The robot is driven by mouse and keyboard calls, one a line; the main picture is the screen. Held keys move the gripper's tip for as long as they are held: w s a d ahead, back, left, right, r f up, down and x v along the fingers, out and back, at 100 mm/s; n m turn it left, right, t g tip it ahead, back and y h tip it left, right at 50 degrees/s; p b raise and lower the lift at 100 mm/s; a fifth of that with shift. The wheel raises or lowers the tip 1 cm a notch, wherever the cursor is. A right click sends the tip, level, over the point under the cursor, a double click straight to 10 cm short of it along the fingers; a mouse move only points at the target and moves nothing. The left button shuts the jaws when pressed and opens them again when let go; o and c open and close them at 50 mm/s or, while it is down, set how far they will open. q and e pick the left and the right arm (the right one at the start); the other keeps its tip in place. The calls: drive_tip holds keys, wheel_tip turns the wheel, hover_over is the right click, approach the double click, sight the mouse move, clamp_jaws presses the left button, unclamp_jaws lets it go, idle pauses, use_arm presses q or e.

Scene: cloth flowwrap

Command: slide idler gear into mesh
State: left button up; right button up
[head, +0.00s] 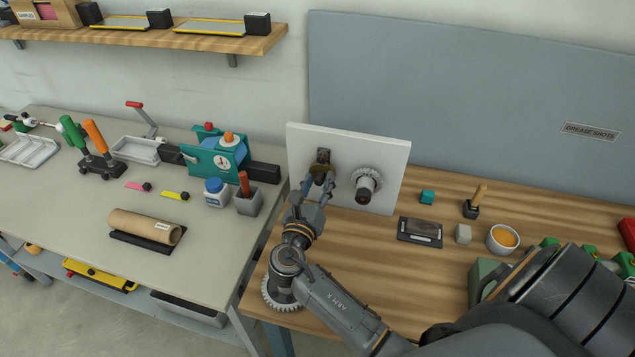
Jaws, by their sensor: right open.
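A white upright panel (397,159) stands on the wooden bench. On its right side a grey toothed gear (366,176) sits on a shaft with a dark end. On its left side is a dark slotted bracket (323,155) with a brass-coloured knob or hub (321,170) below it. My right gripper (319,184) is open, its fingertips close to this brass part; I cannot tell whether they touch it. A second toothed gear (284,305) lies near the bench's left front edge, partly hidden by my right arm. I cannot tell which gear is the idler. My left gripper is not in view.
Right of the panel are a dark tray (420,231), a teal block (427,197), a grey block (463,233), a bowl with orange contents (503,238) and a brush holder (473,208). A grey table (75,230) with tools adjoins on the left.

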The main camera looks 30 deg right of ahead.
drive_tip(key=shift+c, duration=0.5)
clamp_jaws()
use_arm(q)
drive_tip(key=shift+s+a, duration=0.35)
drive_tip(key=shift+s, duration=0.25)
use_arm(e)
drive_tip(key=shift+s+d+r+p, duration=0.1)
drive_tip(key=shift+s+d+p, duration=0.05)
drive_tip(key=shift+s+p, duration=0.15)
drive_tip(key=s+d+p, duration=0.2)
drive_tip(key=shift+s+d, duration=0.2)
drive_tip(key=shift+s, duration=0.2)
drive_tip(key=shift+s+d, duration=0.1)
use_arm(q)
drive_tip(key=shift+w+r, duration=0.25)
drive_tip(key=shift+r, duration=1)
